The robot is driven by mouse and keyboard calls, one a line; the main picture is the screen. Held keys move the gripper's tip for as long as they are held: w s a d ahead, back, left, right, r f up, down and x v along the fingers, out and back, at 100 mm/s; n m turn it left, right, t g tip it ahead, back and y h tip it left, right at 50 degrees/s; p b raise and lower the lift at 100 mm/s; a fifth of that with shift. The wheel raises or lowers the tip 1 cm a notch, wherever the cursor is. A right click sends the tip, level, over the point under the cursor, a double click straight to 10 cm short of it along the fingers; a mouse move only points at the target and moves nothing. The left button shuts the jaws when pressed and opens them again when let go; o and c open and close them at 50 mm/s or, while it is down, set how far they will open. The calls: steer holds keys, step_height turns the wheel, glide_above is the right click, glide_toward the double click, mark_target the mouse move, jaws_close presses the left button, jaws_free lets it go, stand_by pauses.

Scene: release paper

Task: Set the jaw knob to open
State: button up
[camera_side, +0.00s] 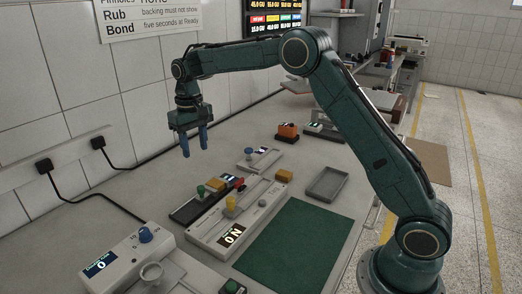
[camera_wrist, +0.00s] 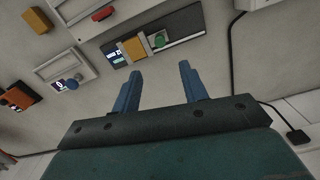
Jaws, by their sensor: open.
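Two blue knobs show, and I cannot read which is the jaw knob. One blue knob (camera_side: 249,154) is on a small grey box with a lit display, behind the long devices; it also shows at left in the wrist view (camera_wrist: 72,85). The other, a larger blue knob (camera_side: 145,234), is on a white box (camera_side: 125,262) with a numbered scale and a display, at the lower left of the side view. My gripper (camera_side: 195,152) hangs above the bench with blue fingers pointing down. In the wrist view (camera_wrist: 161,70) its fingers are apart with nothing between them.
A dark strip device (camera_side: 187,212) carries a green button and yellow block. A long white device (camera_side: 215,239) has a yellow knob. A green mat (camera_side: 295,245), grey tray (camera_side: 326,184) and orange box (camera_side: 287,132) lie around. Cables run along the wall at left.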

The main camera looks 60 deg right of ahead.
mark_target(200, 187)
step_height(200, 187, down, 13)
steer(key=shift+f, duration=0.2)
stand_by(0.5)
jaws_close()
